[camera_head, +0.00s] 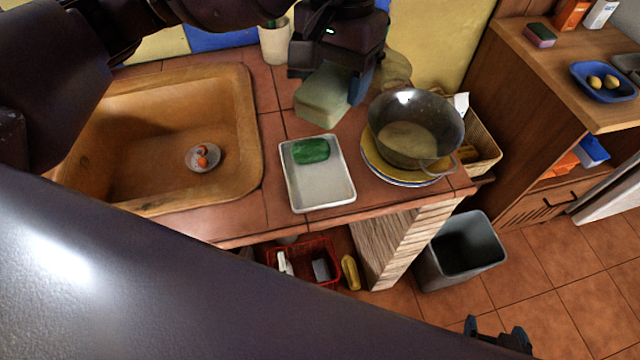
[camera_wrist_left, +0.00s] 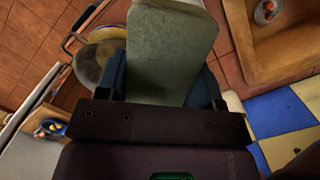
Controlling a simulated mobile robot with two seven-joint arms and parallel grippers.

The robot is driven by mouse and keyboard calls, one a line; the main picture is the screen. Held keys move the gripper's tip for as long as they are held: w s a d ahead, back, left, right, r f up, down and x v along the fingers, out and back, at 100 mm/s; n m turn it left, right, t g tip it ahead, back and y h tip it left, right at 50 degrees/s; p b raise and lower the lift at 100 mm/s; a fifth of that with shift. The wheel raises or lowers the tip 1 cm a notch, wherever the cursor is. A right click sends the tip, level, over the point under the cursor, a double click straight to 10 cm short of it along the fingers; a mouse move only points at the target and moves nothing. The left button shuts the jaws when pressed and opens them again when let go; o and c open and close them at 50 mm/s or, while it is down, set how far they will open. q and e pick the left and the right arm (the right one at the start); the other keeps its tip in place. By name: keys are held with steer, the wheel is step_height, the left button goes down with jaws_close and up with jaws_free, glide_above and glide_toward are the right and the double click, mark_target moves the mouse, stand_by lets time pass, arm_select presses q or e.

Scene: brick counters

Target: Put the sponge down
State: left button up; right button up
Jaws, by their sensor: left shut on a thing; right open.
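The sponge (camera_head: 322,97) is a pale green block held in my left gripper (camera_head: 335,84), above the back of the tiled counter. It also shows large in the left wrist view (camera_wrist_left: 170,45), between the two blue fingers of the gripper. The gripper is shut on it. Its lower end looks close to the counter, but I cannot tell if it touches. My right gripper (camera_head: 497,334) shows at the bottom of the head view, open and empty, low in front of the floor tiles.
A white tray (camera_head: 323,199) with a green item (camera_head: 310,151) lies in front of the sponge. A sink (camera_head: 249,165) is at left. A metal pot (camera_head: 416,130) on stacked plates stands at right. A beige cup (camera_head: 274,42) stands behind. Bare tiles (camera_head: 275,140) lie between sink and tray.

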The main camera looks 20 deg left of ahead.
arm_select(q)
steer(key=shift+s+a, duration=0.3)
steer(key=shift+a, duration=0.1)
steer(key=shift+a+f, duration=0.15)
steer(key=shift+f, duration=0.2)
step_height(320, 180, down, 15)
steer(key=shift+f+b, duration=0.1)
steer(key=shift+b, duration=0.3)
step_height(320, 180, down, 4)
steer(key=shift+r, duration=0.1)
steer(key=shift+f, duration=0.2)
steer(key=shift+f+b, duration=0.25)
steer(key=shift+b, duration=0.15)
steer(key=shift+f, duration=0.2)
steer(key=shift+f, duration=0.1)
